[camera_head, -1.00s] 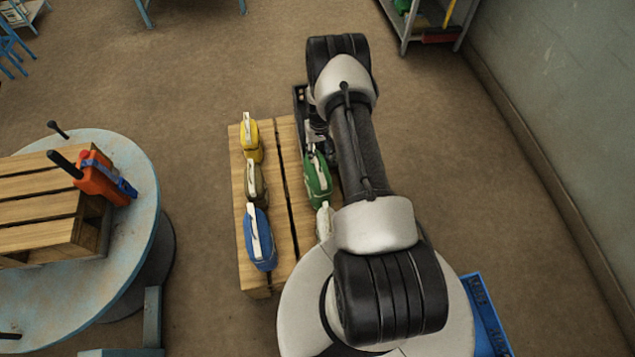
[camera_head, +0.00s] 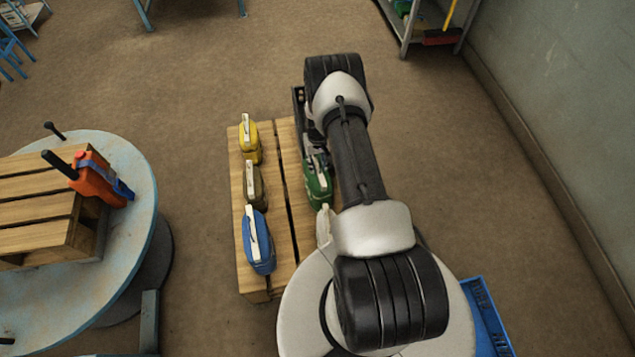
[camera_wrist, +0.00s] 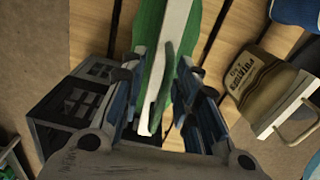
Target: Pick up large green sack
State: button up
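The large green sack (camera_head: 319,190) stands on the right part of the wooden pallet (camera_head: 283,222), partly hidden by my arm in the head view. In the wrist view the green sack (camera_wrist: 148,30) has a pale top strip that runs between my fingers. My gripper (camera_wrist: 164,72) is open, with one finger on each side of this strip. The fingers look close to the sack; whether they touch it I cannot tell. In the head view my gripper is mostly hidden under the arm.
Yellow (camera_head: 250,143), olive-brown (camera_head: 256,187) and blue (camera_head: 258,245) sacks stand along the pallet's left side. A pale sack (camera_head: 324,224) stands just in front of the green one. A dark crate (camera_wrist: 70,105) lies left of my fingers. A blue crate (camera_head: 484,315) is at lower right.

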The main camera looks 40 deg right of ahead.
grip_shut()
dwell(0.7)
jog(key=shift+w+d+r, duration=0.1)
jog(key=shift+w+r, duration=0.05)
